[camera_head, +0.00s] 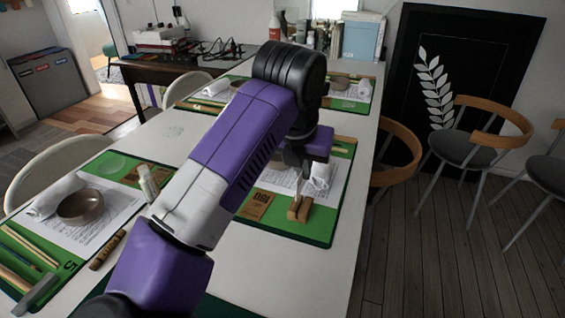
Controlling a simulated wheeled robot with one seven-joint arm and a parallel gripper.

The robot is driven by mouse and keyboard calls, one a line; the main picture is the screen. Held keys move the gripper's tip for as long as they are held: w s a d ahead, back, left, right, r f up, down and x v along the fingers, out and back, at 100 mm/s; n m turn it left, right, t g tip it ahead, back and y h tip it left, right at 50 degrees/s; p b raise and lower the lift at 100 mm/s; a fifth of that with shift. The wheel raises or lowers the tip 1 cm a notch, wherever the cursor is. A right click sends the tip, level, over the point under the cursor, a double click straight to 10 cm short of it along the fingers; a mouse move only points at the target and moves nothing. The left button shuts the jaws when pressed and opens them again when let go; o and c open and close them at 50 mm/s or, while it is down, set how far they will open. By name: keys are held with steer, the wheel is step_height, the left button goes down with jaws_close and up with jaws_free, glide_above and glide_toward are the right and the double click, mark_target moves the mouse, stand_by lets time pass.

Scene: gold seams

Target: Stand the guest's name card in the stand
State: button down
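A small wooden stand (299,213) sits on the green mat (315,237) on the near right side of the table. A thin pale upright piece (297,190), perhaps the name card, shows edge-on just above the stand. I cannot tell whether it is seated in the stand or only close over it. My gripper (299,182) is directly above the stand, pointing down. Its fingertips are small and partly merge with the pale piece, so its grip is unclear. My arm hides part of the mat and table.
A brown printed square (255,205) lies left of the stand. A white sheet (280,180) and a rolled cloth (319,182) lie behind it. A bowl (80,207), small bottle (148,182) and sticks occupy the left mat. Chairs (470,150) stand right of the table.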

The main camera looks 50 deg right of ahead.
mark_target(300, 179)
steer(key=shift+f+b, duration=0.75)
steer(key=shift+f, duration=1.05)
steer(key=shift+d+f+b, duration=0.1)
steer(key=shift+f+b, duration=1.35)
steer(key=shift+b, duration=0.1)
steer(key=c, duration=2.1)
jaws_free()
steer(key=shift+c, duration=0.2)
steer(key=o, duration=0.5)
steer(key=shift+o, duration=0.2)
steer(key=shift+p+v, duration=1.6)
steer(key=shift+v, duration=2.9)
steer(key=shift+w, duration=0.1)
